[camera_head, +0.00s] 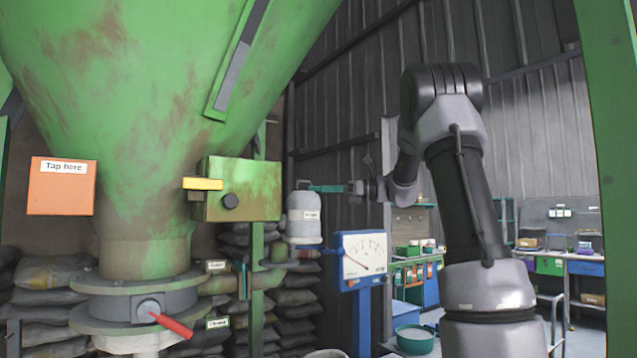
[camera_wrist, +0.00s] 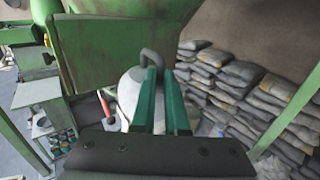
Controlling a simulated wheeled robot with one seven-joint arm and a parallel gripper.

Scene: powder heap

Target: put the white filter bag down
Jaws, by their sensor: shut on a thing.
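The white filter bag (camera_head: 303,226) hangs upright in the middle of the head view, with a small label on its side. My gripper (camera_head: 312,188) reaches in from the right with its teal fingers at the top of the bag. In the wrist view, the fingers (camera_wrist: 161,72) are shut at the bag's grey hooked handle (camera_wrist: 152,54). The pale body of the white filter bag (camera_wrist: 128,92) shows below and is partly hidden by the fingers. In the head view its lower end is just above a pipe fitting; I cannot tell whether they touch.
A blue-framed gauge (camera_head: 364,254) stands close to the right of the bag. The green hopper (camera_head: 150,110), a rusty green box (camera_head: 243,190) and a red-handled valve (camera_head: 150,308) are to the left. Stacked sacks (camera_head: 290,318) lie behind. Workbenches stand at the far right.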

